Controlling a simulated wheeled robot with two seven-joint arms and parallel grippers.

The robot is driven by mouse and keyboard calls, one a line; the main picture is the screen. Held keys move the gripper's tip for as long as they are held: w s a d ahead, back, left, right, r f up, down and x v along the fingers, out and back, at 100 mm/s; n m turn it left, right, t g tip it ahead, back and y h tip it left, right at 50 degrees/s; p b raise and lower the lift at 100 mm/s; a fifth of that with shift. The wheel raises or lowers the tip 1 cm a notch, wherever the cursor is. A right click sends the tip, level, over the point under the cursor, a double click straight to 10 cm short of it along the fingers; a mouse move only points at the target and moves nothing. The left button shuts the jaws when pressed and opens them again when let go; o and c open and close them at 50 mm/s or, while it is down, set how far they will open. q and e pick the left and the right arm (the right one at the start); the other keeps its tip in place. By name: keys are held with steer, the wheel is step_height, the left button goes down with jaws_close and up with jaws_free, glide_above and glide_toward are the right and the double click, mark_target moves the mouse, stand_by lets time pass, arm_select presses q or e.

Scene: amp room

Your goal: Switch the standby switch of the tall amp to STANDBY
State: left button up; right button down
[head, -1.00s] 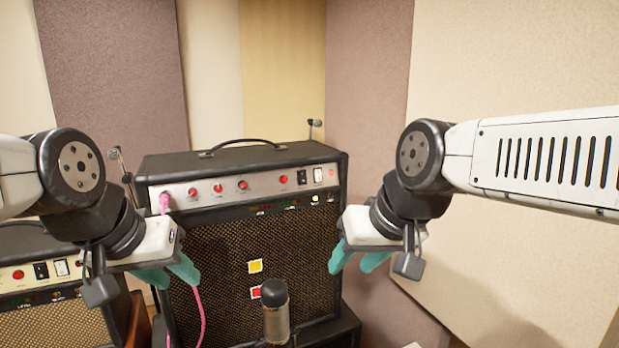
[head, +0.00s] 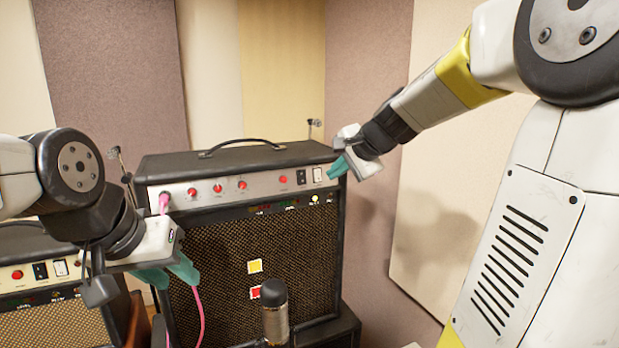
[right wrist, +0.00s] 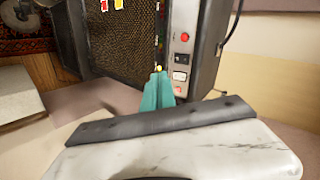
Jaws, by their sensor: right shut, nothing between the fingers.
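The tall amp (head: 250,240) stands in the middle of the head view. Its silver control panel has a dark switch (head: 301,177) and a white switch (head: 318,174) at the right end. I cannot read which is the standby switch. My right gripper (head: 333,169) is shut and empty, its teal fingertips close to the panel's right end, beside the white switch. In the right wrist view, the fingertips (right wrist: 158,73) appear just beside the white switch (right wrist: 179,76); the dark switch (right wrist: 181,59) lies beyond. Contact is unclear. My left gripper (head: 170,275) is open, in front of the amp's left side.
A second, lower amp (head: 45,285) stands at the left. A pink cable (head: 198,305) hangs from the tall amp's panel. A microphone (head: 274,310) stands in front of the grille. Wall panels (head: 430,210) are on the right.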

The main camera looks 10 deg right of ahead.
mark_target(319, 179)
steer(key=w+d+m+t, duration=0.1)
steer(key=w+d+m, duration=0.2)
steer(key=w, duration=0.3)
steer(key=shift+d+m+h, duration=0.3)
steer(key=shift+d+h, duration=0.1)
steer(key=shift+d, duration=0.05)
steer(key=shift+w+f, duration=0.1)
steer(key=x, duration=0.9)
steer(key=r+x, duration=0.1)
steer(key=x, duration=0.3)
steer(key=shift+w+a+f, duration=0.25)
steer(key=shift+w, duration=0.35)
steer(key=shift+w+f, duration=0.15)
